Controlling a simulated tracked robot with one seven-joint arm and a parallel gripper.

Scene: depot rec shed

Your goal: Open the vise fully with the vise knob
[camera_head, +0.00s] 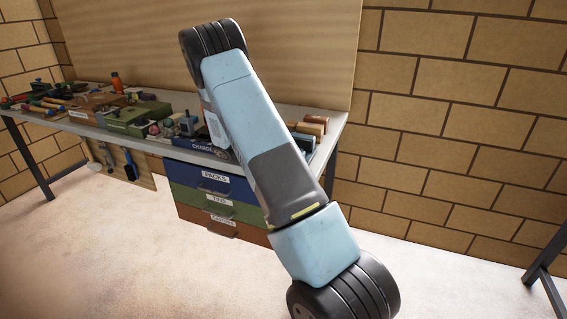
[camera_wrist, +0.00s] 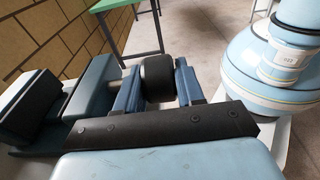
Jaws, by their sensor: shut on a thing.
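The vise (camera_wrist: 90,85) shows at the left of the wrist view as two blue-grey blocks. The outer block has a black face, and there is a gap between the blocks. A black round vise knob (camera_wrist: 158,72) stands to the right of the inner block. My gripper (camera_wrist: 158,84) has its two blue fingers on either side of the knob and is shut on it. The black palm bar hides the near lower part of the knob. In the head view my arm crosses the middle, and neither the vise nor my gripper can be made out.
A table leg (camera_head: 550,290) is at the right edge. The pale floor between is clear.

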